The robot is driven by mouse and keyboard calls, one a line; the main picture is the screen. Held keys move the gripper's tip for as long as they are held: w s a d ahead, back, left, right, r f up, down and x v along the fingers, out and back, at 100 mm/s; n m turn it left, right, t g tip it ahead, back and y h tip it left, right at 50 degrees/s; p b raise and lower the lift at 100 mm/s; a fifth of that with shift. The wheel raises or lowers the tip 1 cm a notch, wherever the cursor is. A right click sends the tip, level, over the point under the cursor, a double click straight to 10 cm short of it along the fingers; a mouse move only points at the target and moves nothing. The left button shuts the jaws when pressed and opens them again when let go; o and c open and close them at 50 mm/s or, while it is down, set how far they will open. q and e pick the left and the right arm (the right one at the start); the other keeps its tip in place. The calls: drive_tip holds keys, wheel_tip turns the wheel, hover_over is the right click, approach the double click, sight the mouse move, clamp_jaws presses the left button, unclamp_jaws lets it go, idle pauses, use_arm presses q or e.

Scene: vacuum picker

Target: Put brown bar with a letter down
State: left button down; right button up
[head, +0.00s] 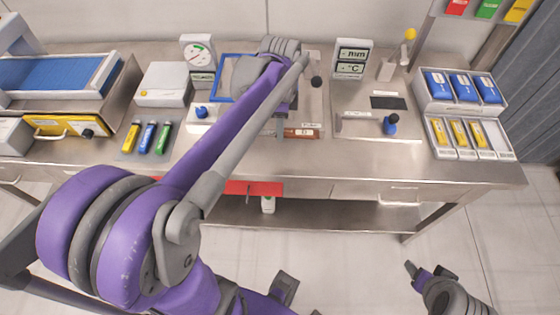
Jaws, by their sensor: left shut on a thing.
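The brown bar (303,133) lies low at the front middle of the steel worktop, by a small white label. Only its right part shows clearly, and I cannot make out a letter on it. My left gripper (280,128) reaches down at the bar's left end and is shut on it. My forearm hides part of the hand, and I cannot tell whether the bar touches the worktop. My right gripper (428,270) is low at the right, over the floor, with its fingers apart and empty.
A blue-framed tray (223,92) stands behind my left arm. Coloured tubes (146,138) lie left. A display (352,60), a blue knob (390,124) and a yellow-tipped lever (409,37) stand right. Racks of blue packs (462,87) and yellow packs (459,132) fill the right end.

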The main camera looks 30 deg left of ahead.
use_arm(q)
hover_over(281, 155)
wheel_tip(281, 155, down, 6)
wheel_tip(281, 155, down, 4)
drive_tip(key=shift+f+b, duration=0.1)
drive_tip(key=shift+b, duration=0.2)
drive_tip(key=shift+s, duration=0.1)
drive_tip(key=c, duration=1)
unclamp_jaws()
drive_tip(key=shift+f, duration=0.15)
drive_tip(key=o, duration=0.5)
